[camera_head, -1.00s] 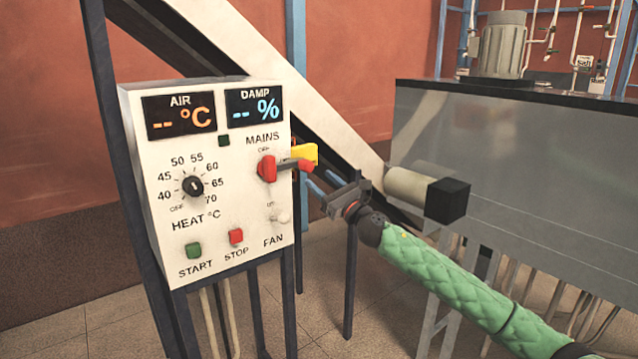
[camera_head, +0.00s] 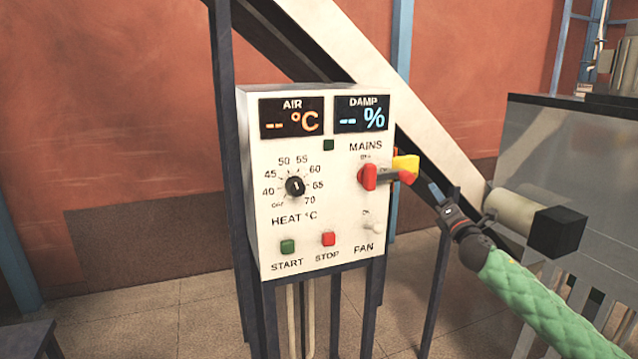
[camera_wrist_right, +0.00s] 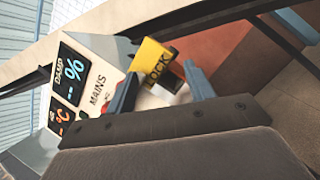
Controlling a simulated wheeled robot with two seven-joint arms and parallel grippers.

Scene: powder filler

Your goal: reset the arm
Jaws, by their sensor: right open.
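My right gripper (camera_head: 441,200) is open and empty, just right of the control panel (camera_head: 262,215), with its arm coming in from the lower right. In the right wrist view its two fingers (camera_wrist_right: 160,88) stand apart, with the yellow lock piece (camera_wrist_right: 152,62) beyond them. The red mains switch (camera_head: 368,177) has a handle pointing right, and the yellow lock piece (camera_head: 406,165) shows behind that handle. My fingers look apart from both. My left gripper is not in view.
The panel has a heat dial (camera_head: 295,186), a green START button (camera_head: 288,246), a red STOP button (camera_head: 328,239) and a FAN toggle (camera_head: 372,226). Both displays show dashes. A grey tank (camera_head: 575,150) and a black-ended cylinder (camera_head: 557,232) stand at right.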

